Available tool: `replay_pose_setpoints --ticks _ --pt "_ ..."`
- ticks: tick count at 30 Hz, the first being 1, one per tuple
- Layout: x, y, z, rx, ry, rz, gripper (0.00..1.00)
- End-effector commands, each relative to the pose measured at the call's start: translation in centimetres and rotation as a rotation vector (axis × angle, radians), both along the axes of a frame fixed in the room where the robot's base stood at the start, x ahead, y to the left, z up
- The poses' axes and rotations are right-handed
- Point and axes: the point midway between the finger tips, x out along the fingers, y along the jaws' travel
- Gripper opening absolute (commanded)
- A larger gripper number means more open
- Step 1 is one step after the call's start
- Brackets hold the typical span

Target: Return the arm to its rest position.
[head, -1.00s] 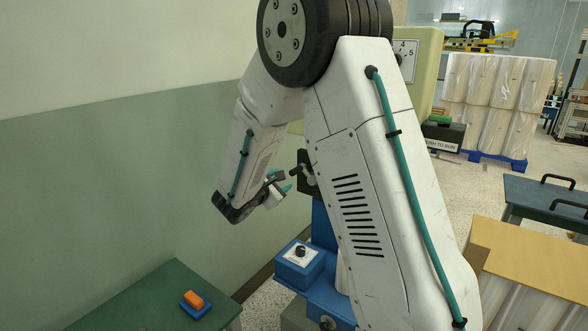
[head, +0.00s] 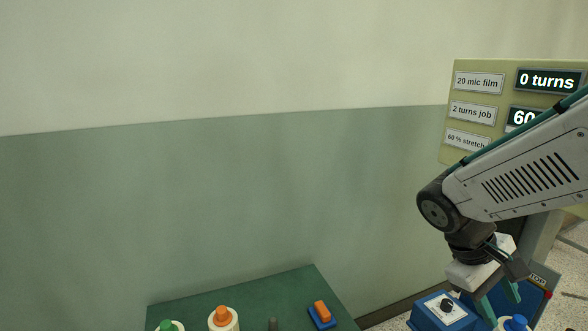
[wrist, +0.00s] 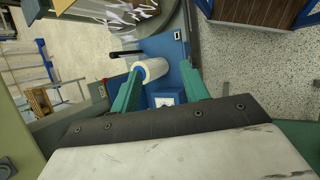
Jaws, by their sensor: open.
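My arm (head: 530,160) reaches in from the right edge of the head view and bends down at a black joint. My gripper (head: 498,299) hangs at the lower right, with teal fingers pointing down, close to a blue control box (head: 437,315) with a black knob. In the wrist view my gripper (wrist: 161,66) has its two teal fingers spread apart with nothing held. A white roll (wrist: 152,69) on a blue machine part (wrist: 163,45) shows beyond the fingers; I cannot tell how far below it is.
A green table (head: 275,290) at the bottom holds white rolls with green and orange tops, and an orange-and-blue block (head: 322,313). A display panel (head: 475,105) reading "0 turns" stands behind my arm. The wall fills the left. The wrist view shows speckled floor (wrist: 245,70) and shelving (wrist: 30,65).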

Motion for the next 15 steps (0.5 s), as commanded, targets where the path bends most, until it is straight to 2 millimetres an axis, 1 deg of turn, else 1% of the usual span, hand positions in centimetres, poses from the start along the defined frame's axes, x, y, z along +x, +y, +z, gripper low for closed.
replay_pose_setpoints --ticks 1,3,6,9,12,15 --pt "-1.6 1.1 0.7 0.063 -0.043 -0.052 0.45" --pt "-3.5 3.0 1.3 0.159 -0.094 -0.120 0.45" --pt "-5.9 5.5 2.2 0.287 -0.169 -0.200 0.45" --pt "-7.7 7.6 3.2 0.399 -0.244 -0.254 0.45" --pt "-9.1 8.9 4.2 0.474 -0.313 -0.281 0.45" --pt "-9.8 9.2 5.0 0.502 -0.368 -0.282 0.45"
